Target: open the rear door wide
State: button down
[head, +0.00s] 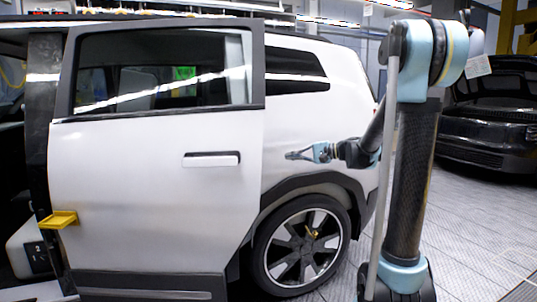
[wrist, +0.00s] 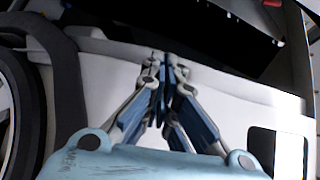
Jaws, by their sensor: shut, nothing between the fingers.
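The rear door (head: 150,205) of the white car stands away from the opening at its left edge and overlaps the rear body side. Its dark-and-white handle (head: 211,159) is near the door's right edge. My gripper (head: 289,155) is shut and empty, in front of the rear body panel, just right of the door and its handle. In the wrist view my gripper (wrist: 163,62) has its fingers together over a white panel (wrist: 225,85). I cannot tell whether the fingertips touch the panel.
A yellow bracket (head: 60,219) sticks out at the door's lower left edge. The rear wheel (head: 302,245) is below my gripper; a wheel also shows at the left of the wrist view (wrist: 12,115). A dark car (head: 490,115) stands at the right. The floor between is clear.

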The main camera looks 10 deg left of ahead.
jog(key=a+r+y, duration=0.1)
jog(key=a, duration=0.9)
jog(key=shift+w+r, duration=0.2)
jog(key=shift+w, duration=0.1)
dwell(0.4)
jog(key=shift+s, duration=0.15)
